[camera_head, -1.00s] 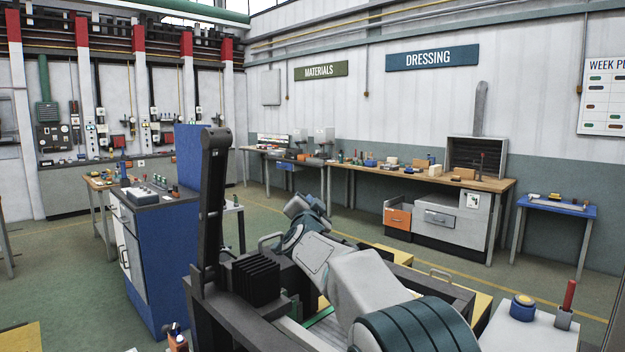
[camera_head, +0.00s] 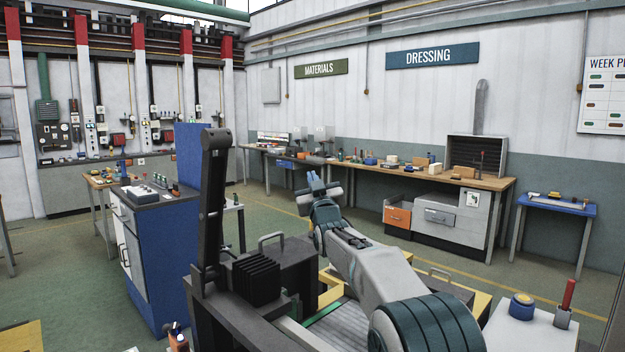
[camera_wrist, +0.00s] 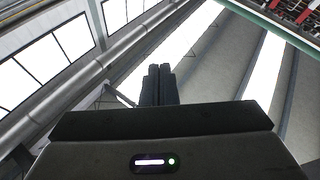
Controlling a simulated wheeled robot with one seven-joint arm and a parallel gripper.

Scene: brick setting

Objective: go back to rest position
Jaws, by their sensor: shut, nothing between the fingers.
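My gripper (camera_head: 315,181) shows in the head view at the raised end of my folded arm, pointing upward above the machine parts in front of me. In the wrist view my gripper's two dark fingers (camera_wrist: 157,85) stand side by side, closed together with nothing between them.
A blue cabinet (camera_head: 165,262) with small items on top stands at the left. A long wooden workbench (camera_head: 455,180) runs along the back wall, with a small blue table (camera_head: 556,205) at the right. Green floor (camera_head: 75,285) is open at the left.

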